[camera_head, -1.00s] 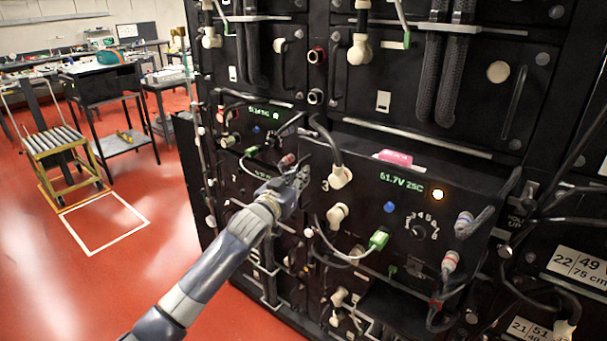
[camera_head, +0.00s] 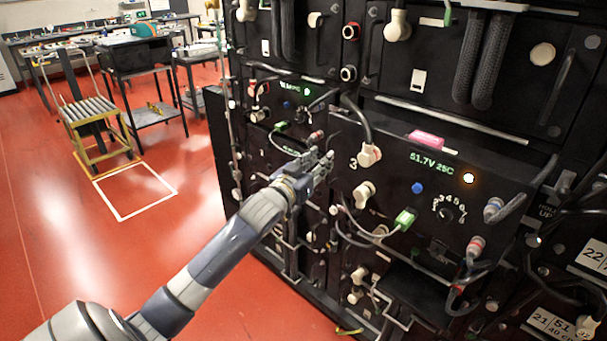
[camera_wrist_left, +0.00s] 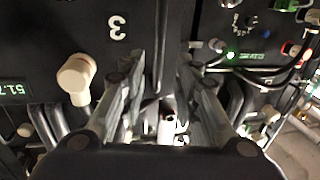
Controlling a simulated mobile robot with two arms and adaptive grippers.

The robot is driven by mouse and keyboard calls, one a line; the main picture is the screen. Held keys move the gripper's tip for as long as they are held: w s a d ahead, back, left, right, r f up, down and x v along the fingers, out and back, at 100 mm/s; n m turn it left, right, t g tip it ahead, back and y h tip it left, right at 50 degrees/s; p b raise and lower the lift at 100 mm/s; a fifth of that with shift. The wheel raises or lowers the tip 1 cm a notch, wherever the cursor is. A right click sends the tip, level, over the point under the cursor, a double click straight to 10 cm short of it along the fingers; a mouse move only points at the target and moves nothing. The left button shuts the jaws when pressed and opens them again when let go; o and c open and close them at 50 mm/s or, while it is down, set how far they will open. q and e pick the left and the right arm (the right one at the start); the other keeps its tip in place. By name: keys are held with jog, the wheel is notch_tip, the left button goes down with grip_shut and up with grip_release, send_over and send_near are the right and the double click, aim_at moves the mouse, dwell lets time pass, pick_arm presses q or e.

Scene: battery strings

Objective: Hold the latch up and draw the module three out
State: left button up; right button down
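Module three (camera_head: 440,184) is a black box with a white "3", a green display reading about 51.7V 25C, a dial, a blue button and a lit lamp. Its front stands out from the rack, and part of its top shows. My left gripper (camera_head: 326,160) is at the module's left edge, level with the "3". In the left wrist view the gripper (camera_wrist_left: 163,85) has its fingers apart, with a dark vertical edge and a small white and red part behind the gap. I cannot make out the latch or tell whether the fingers touch anything. My right gripper is not in view.
A beige plug (camera_head: 368,155) with a thick cable and a green plug (camera_head: 405,220) with a thin cable are on the module's front. A pink tag (camera_head: 427,140) lies on its top. A roller cart (camera_head: 88,112) stands left on open red floor.

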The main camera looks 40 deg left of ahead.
pick_arm(q)
jog(key=s, duration=0.8)
jog(key=shift+d, duration=0.4)
jog(key=shift+f, duration=0.1)
